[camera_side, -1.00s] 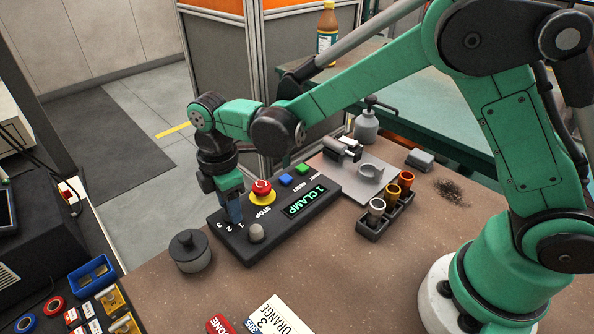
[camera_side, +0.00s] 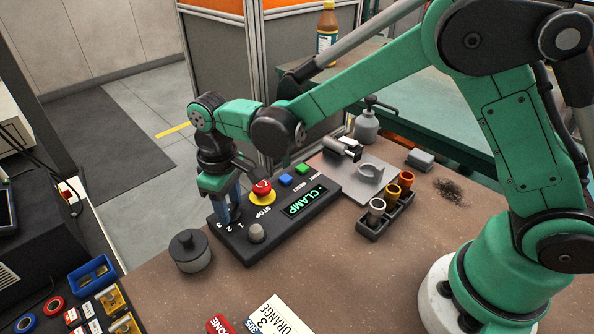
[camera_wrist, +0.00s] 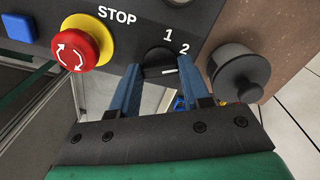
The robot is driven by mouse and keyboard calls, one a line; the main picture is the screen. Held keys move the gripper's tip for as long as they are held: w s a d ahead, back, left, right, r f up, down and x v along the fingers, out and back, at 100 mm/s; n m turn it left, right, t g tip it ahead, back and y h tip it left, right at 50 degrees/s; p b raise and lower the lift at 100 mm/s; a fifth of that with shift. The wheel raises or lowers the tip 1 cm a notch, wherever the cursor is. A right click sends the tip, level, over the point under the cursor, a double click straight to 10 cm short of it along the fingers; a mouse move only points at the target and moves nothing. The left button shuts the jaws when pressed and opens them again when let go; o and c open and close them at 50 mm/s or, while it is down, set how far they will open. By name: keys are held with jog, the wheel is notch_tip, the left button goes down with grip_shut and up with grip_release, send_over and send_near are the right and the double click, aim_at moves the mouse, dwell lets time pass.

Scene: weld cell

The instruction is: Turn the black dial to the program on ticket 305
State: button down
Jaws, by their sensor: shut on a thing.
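The black dial (camera_wrist: 157,58) sits on the dark control panel (camera_side: 250,253), beside the printed numbers 1, 2 and 3. In the wrist view my gripper (camera_wrist: 170,72) has its blue fingers on either side of the dial, shut on it. The dial's white mark faces right, below the 2; the right finger covers the 3 side. In the side view my gripper (camera_side: 230,214) stands upright over the dial and hides most of it. The panel display (camera_side: 303,201) reads "-CLAMP". A white ticket (camera_side: 283,316) at the bottom edge reads 305 and "3 ORANGE", partly cut off.
A red stop button (camera_side: 262,188) on a yellow collar is close beside my gripper. A grey knob (camera_side: 256,233), blue button (camera_side: 286,180) and green button (camera_side: 302,168) are on the panel. A lidded grey pot (camera_side: 190,254) stands left.

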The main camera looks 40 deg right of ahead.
aim_at(230, 208)
jog(key=m, duration=0.5)
jog(key=shift+m, duration=0.4)
dwell(0.3)
jog(key=shift+c, duration=2)
grip_release()
jog(key=shift+r, duration=2.8)
